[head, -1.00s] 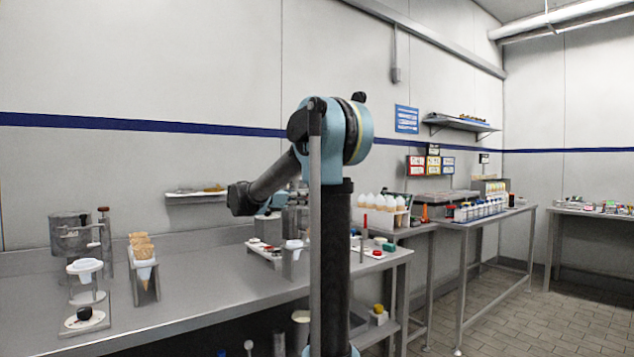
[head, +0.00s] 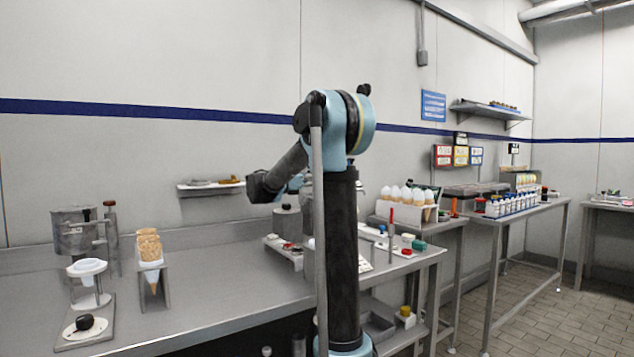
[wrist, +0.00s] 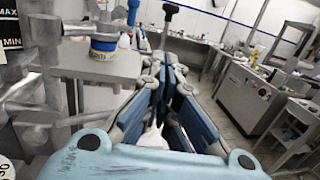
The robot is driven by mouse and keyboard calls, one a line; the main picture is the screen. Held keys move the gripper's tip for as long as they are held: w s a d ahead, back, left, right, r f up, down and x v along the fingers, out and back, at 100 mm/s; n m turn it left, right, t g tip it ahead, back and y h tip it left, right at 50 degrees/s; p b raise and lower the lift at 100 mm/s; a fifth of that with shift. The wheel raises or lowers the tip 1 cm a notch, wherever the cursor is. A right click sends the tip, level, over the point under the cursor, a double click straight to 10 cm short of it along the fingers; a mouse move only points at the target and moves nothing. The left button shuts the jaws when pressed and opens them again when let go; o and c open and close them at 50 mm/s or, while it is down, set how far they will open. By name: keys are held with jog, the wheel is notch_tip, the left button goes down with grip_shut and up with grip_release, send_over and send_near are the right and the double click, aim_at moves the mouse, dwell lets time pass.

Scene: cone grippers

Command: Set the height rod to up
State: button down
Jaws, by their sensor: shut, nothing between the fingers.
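My gripper (wrist: 168,72) is shut and empty in the wrist view, its blue finger pads close together. An upright thin rod with a black knob (wrist: 170,9) shows just beyond the fingertips in that view, apart from them as far as I can see. In the head view, a dark rod with a reddish-brown top (head: 110,235) stands beside the grey metal pot (head: 75,230) at the left of the bench. I cannot tell which rod is the height rod. In the head view my arm hides my gripper.
The steel bench (head: 200,300) has free room in its middle. A cone holder (head: 152,285) and a white stand (head: 88,300) are at its left. In the wrist view, labels MAX and MIN and metal clamps (wrist: 45,120) lie close at the left.

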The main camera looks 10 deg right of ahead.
jog(key=x, duration=0.2)
jog(key=r+x, duration=0.1)
jog(key=x, duration=0.5)
jog(key=shift+r, duration=0.3)
jog(key=shift+d+r, duration=0.55)
jog(key=shift+r, duration=0.15)
jog(key=shift+r, duration=1.05)
